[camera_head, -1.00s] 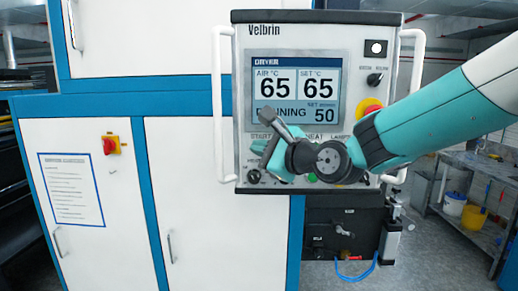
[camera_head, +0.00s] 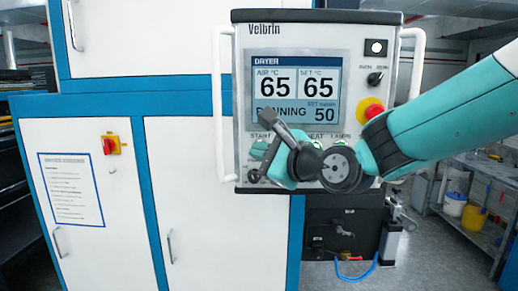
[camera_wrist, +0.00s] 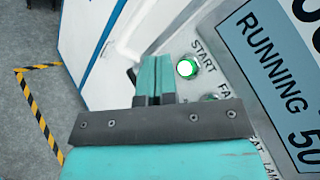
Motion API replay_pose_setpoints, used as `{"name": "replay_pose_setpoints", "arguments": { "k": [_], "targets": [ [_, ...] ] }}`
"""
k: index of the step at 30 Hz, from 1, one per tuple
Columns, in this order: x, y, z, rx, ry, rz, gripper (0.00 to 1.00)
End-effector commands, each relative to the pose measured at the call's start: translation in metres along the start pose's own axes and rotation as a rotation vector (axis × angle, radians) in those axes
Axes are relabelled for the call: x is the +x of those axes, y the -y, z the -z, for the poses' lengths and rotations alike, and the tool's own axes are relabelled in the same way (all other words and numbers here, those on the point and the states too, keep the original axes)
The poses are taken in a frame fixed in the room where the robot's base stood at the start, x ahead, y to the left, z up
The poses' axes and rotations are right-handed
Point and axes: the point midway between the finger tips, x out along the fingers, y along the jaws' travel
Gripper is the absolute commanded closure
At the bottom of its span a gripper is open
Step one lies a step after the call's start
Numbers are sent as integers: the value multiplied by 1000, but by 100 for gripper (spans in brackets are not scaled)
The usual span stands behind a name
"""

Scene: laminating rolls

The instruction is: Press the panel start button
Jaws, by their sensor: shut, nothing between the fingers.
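The start button (camera_wrist: 187,68) is a round green button with a bright lit centre, beside the word START in the wrist view. In the head view the start button (camera_head: 259,150) sits at the panel's lower left, just left of my gripper. My gripper (camera_wrist: 155,64) is shut and empty, its two teal fingers together. In the wrist view the fingertips lie just left of the button, apart from it in the picture; their depth from the panel is hard to tell. In the head view the wrist hides the fingertips. The panel screen (camera_head: 296,88) reads RUNNING, 65 and 50.
A red stop button (camera_head: 373,111) on yellow and a selector (camera_head: 375,78) are on the panel's right. White handles (camera_head: 222,110) flank the panel. My forearm crosses its lower right. A red-yellow switch (camera_head: 110,144) is on the cabinet at left.

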Motion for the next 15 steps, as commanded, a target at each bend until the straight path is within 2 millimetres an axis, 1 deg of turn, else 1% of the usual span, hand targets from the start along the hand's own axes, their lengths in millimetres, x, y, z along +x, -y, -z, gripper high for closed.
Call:
{"name": "replay_pose_setpoints", "arguments": {
  "k": [4, 9, 15],
  "targets": [
    [-11, -8, -9, 0, 3, 0, 100],
    [-20, -14, -15, 0, 1, 0, 100],
    [-22, -16, -16, 1, 0, 0, 100]
  ]
}}
